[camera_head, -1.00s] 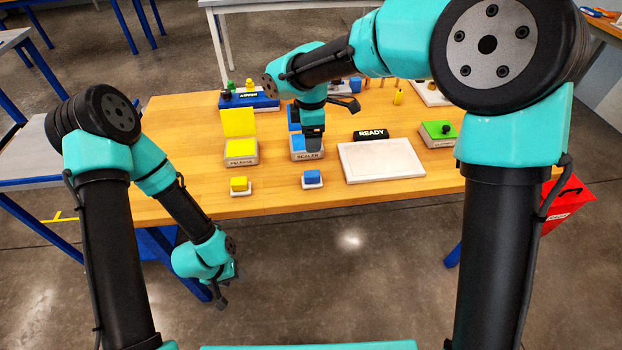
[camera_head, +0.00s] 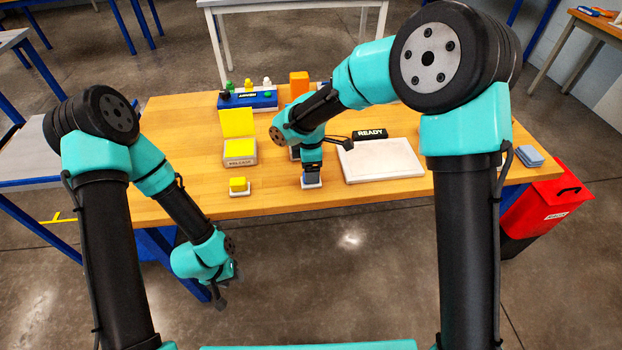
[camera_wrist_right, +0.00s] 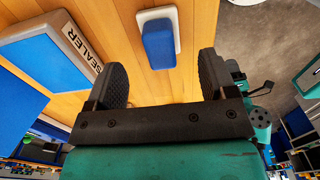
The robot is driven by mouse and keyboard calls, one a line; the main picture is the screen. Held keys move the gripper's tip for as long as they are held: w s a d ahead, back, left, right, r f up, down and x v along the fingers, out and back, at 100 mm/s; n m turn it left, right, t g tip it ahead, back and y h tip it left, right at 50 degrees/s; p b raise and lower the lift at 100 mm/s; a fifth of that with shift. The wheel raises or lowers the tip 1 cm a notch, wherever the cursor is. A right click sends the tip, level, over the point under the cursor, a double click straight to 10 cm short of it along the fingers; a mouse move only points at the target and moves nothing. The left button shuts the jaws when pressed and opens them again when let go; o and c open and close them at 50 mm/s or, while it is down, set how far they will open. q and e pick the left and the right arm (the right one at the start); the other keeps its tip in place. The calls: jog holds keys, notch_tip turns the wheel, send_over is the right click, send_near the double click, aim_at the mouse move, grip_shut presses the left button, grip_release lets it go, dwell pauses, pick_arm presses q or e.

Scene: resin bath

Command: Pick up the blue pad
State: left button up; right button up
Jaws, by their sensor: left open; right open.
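The blue pad (camera_wrist_right: 158,45) lies on a small white base (camera_wrist_right: 164,16) on the wooden table. In the right wrist view it is just ahead of the gap between my right gripper's fingers (camera_wrist_right: 162,78), which are open and empty. In the head view my right gripper (camera_head: 312,167) is low over the pad (camera_head: 311,180) and hides most of it. I cannot tell its exact height above the pad. My left gripper (camera_head: 229,288) hangs open in front of the table, away from the pad.
A yellow pad (camera_head: 238,184) on its own base is to the left. The box marked SEALER (camera_wrist_right: 82,38) is close beside my right gripper. A white tray (camera_head: 381,160) lies to the right, with a READY sign (camera_head: 370,134) behind it. A red bin (camera_head: 535,208) stands at the right.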

jog(key=shift+f, duration=0.15)
jog(key=shift+d+f, duration=0.15)
jog(key=shift+f, duration=2.3)
jog(key=shift+c, duration=0.4)
jog(key=c, duration=0.9)
